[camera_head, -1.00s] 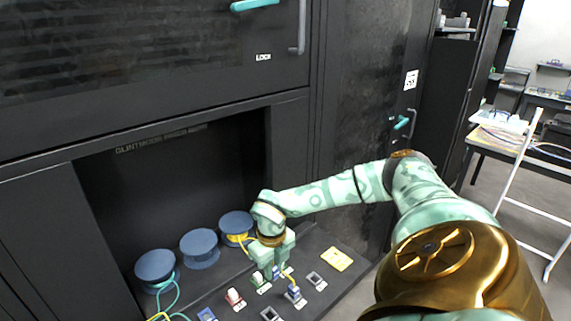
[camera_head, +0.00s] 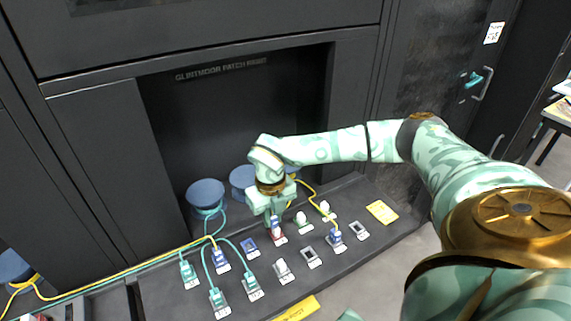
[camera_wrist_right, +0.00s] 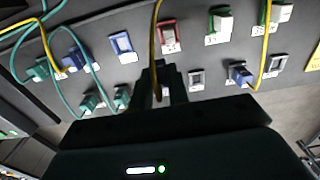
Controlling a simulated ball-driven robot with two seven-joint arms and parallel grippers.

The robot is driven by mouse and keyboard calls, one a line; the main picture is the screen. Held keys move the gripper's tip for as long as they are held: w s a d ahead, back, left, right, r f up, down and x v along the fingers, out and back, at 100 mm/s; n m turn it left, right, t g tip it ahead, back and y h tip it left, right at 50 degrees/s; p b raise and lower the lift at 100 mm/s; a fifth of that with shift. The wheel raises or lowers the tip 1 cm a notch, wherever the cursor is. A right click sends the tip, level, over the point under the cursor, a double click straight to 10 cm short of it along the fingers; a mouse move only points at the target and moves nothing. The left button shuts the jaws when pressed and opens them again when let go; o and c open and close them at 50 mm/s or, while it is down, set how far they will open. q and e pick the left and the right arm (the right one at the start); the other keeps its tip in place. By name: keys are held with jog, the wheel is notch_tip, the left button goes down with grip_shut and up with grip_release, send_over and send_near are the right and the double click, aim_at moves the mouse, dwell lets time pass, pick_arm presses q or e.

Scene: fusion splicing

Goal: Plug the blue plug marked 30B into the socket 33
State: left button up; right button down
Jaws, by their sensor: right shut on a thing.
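My right gripper (camera_head: 270,213) is shut on a small blue plug (camera_head: 275,222), mostly hidden by the fingers, just above the panel by the red-framed socket (camera_head: 279,239). In the right wrist view a yellow cable runs up from between the dark fingers (camera_wrist_right: 162,88), and the red socket (camera_wrist_right: 169,38) lies beyond them. An empty blue-framed socket (camera_head: 250,247) is left of the gripper; it also shows in the wrist view (camera_wrist_right: 122,46). The labels 30B and 33 are too small to read. I cannot tell whether the plug touches a socket. My left gripper is not in view.
Another blue plug with a yellow cable (camera_head: 336,237) sits to the right. Green-framed sockets (camera_head: 303,223) hold white pieces. Grey sockets (camera_head: 311,257) stand in front. Teal-cabled plugs (camera_head: 218,298) crowd the left. Blue reels (camera_head: 205,193) stand behind. A yellow plate (camera_head: 382,211) lies at right.

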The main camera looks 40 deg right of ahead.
jog(key=w+a+f+b, duration=0.1)
jog(key=a, duration=0.1)
jog(key=w+a+f+b, duration=0.1)
jog(key=f+b, duration=0.1)
jog(key=w+a+f+b, duration=0.1)
jog(key=a, duration=0.1)
jog(key=shift+w+a+f, duration=0.2)
jog(key=shift+w+a, duration=0.15)
jog(key=shift+w, duration=0.05)
jog(key=shift+f+b, duration=0.55)
jog(key=shift+f, duration=0.4)
jog(key=shift+p, duration=0.65)
dwell(0.6)
jog(key=shift+f, duration=0.5)
dwell(0.5)
jog(key=c, duration=1.3)
grip_release()
